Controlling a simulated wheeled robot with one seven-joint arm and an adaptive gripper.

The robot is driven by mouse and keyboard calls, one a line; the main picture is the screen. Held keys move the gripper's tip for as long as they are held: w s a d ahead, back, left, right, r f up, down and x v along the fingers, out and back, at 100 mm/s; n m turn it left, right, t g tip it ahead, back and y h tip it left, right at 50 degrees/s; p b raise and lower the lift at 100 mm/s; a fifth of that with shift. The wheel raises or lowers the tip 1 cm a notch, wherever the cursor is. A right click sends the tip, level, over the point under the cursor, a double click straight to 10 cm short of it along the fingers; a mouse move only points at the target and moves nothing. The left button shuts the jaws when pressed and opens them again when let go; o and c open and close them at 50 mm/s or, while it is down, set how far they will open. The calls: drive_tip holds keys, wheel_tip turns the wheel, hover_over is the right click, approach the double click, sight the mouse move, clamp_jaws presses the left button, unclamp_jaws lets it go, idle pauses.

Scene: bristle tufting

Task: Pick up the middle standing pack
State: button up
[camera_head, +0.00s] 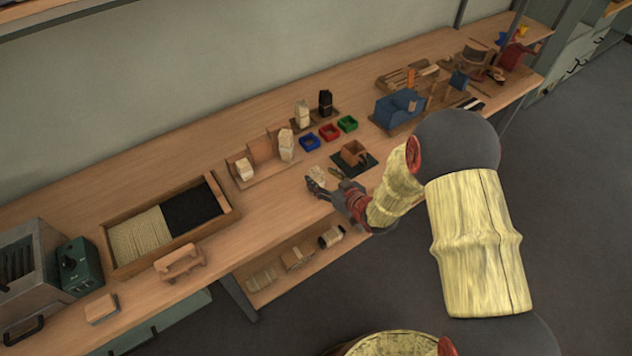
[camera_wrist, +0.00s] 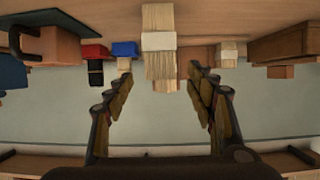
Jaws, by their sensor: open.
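My gripper (camera_head: 314,186) is low over the bench's front part, its fingers open and empty. In the wrist view, which looks upside down, the open fingers (camera_wrist: 160,76) spread to both sides of a pale bristle pack (camera_wrist: 158,18) with a white band. This pack is the middle one there, ahead of the fingers; contact is not visible.
A brown box (camera_head: 354,153) sits on a dark mat to the right.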

sight(315, 172)
drive_tip(key=b+x, duration=0.1)
drive_tip(key=x, duration=0.3)
drive_tip(key=shift+w+a+f, duration=0.15)
drive_tip(key=shift+w+f, duration=0.05)
drive_tip(key=shift+f, duration=0.05)
drive_tip(key=shift+c, duration=0.8)
drive_tip(key=c, duration=1.1)
drive_tip(key=shift+r, duration=0.1)
